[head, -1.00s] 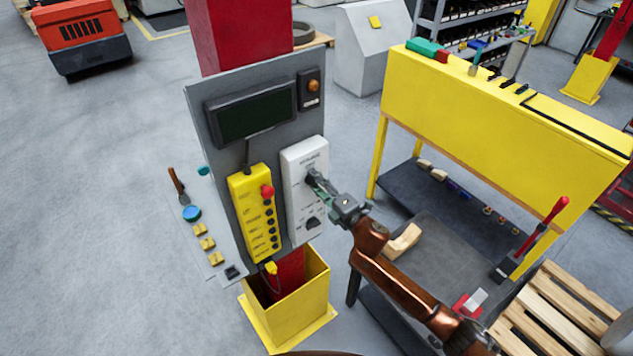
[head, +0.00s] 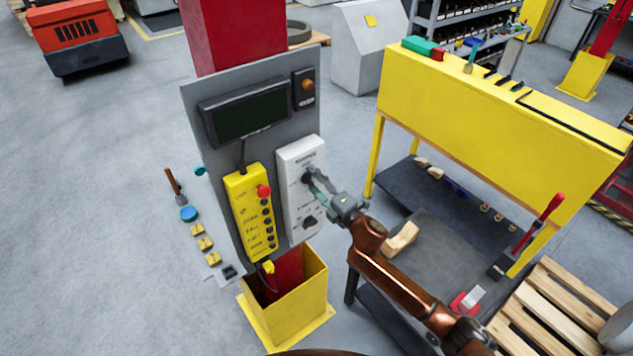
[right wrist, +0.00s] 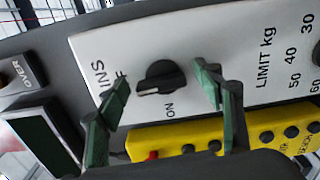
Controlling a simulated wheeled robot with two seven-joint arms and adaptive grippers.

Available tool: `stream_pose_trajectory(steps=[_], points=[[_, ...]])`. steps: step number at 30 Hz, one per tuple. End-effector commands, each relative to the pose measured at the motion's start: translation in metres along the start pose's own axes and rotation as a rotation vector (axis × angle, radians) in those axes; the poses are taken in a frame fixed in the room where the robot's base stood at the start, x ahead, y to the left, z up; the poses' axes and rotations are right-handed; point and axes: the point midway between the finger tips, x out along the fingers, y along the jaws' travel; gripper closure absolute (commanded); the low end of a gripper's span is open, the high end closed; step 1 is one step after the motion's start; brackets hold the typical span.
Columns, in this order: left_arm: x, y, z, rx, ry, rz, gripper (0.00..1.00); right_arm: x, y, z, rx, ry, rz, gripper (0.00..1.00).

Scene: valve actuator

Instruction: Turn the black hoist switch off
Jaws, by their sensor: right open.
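The black hoist switch (right wrist: 162,77) is a rotary knob on a white control plate (right wrist: 235,45). In the right wrist view its handle points left, toward a label partly hidden by a finger; "ON" is printed below the knob. My right gripper (right wrist: 165,84) is open, with one green finger on each side of the knob and visible gaps between. In the head view the right gripper (head: 314,181) is at the upper knob of the white plate (head: 302,155) and partly covers it. A second black knob (head: 309,222) sits lower on that plate. My left gripper is not in view.
A yellow button box (head: 251,213) hangs left of the white plate on the grey panel (head: 229,90). A dark screen (head: 246,111) and an amber lamp (head: 307,86) are above. A yellow workbench (head: 490,100) stands right, beyond my arm.

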Motion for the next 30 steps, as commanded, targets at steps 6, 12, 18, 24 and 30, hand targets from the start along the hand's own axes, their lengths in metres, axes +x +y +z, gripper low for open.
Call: stream_pose_trajectory(steps=[6, 12, 18, 24, 30], points=[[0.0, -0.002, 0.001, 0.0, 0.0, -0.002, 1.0, -0.004, 0.0, 0.0, 0.0, 0.001, 0.0, 0.39], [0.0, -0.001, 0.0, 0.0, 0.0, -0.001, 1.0, -0.034, -0.001, -0.001, 0.0, 0.003, -0.001, 0.39], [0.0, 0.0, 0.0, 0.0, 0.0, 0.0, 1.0, -0.077, -0.001, 0.0, -0.001, 0.001, -0.001, 0.39], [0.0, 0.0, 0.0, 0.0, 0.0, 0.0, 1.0, -0.107, -0.001, -0.001, 0.0, 0.002, -0.001, 0.39], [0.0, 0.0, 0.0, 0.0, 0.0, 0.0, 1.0, -0.118, 0.0, -0.001, -0.001, 0.002, 0.0, 0.39]])
